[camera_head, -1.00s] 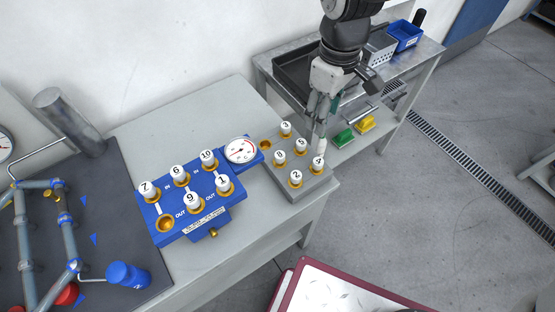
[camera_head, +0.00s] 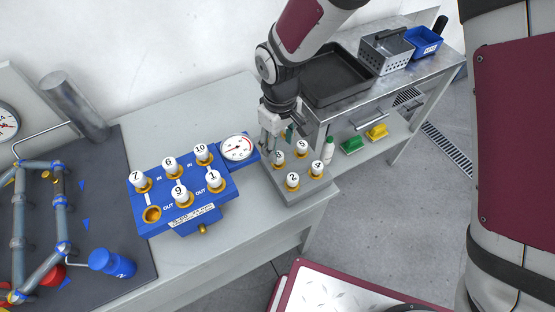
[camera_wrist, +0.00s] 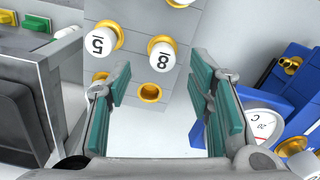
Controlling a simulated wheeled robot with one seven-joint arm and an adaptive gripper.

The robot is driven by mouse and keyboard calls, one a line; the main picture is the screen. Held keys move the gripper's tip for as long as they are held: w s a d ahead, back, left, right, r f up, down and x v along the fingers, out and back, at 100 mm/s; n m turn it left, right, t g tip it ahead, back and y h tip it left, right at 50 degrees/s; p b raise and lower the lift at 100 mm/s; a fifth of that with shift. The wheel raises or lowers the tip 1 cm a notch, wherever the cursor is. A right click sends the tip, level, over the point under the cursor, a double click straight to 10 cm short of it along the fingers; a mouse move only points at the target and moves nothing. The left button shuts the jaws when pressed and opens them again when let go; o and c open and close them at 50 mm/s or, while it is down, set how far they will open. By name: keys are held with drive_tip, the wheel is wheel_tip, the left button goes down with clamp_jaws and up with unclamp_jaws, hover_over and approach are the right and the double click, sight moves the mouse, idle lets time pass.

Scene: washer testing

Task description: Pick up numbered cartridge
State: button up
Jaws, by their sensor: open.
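The grey block (camera_head: 305,192) holds white numbered cartridges in brass collars. Cartridges 8 (camera_head: 278,158), 5 (camera_head: 302,150), 2 (camera_head: 292,180) and 4 (camera_head: 317,168) stand upright in it. My gripper (camera_head: 277,143) is open and empty above its far side, and hides cartridge 3 in the head view. In the wrist view, cartridge 8 (camera_wrist: 163,55) and an empty brass socket (camera_wrist: 155,92) show between my green-padded fingers. Cartridge 5 (camera_wrist: 97,40) is to the left. No cartridge is held.
The blue block (camera_head: 185,205) with cartridges 7, 6, 10, 9, 1 and an empty socket stands left. A gauge (camera_head: 237,148) is beside it. A metal bench (camera_head: 393,80) with a black tray (camera_head: 340,72) stands behind. The pipe assembly (camera_head: 45,190) is far left.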

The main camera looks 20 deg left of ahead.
sight(278, 162)
drive_tip(key=shift+s+a+f+p, duration=0.1)
drive_tip(key=shift+f+p, duration=0.2)
drive_tip(key=shift+f, duration=1.15)
drive_tip(key=shift+a+f+p, duration=0.1)
drive_tip(key=shift+f+p, duration=0.2)
drive_tip(key=shift+f, duration=1.1)
drive_tip(key=shift+d, duration=0.1)
clamp_jaws()
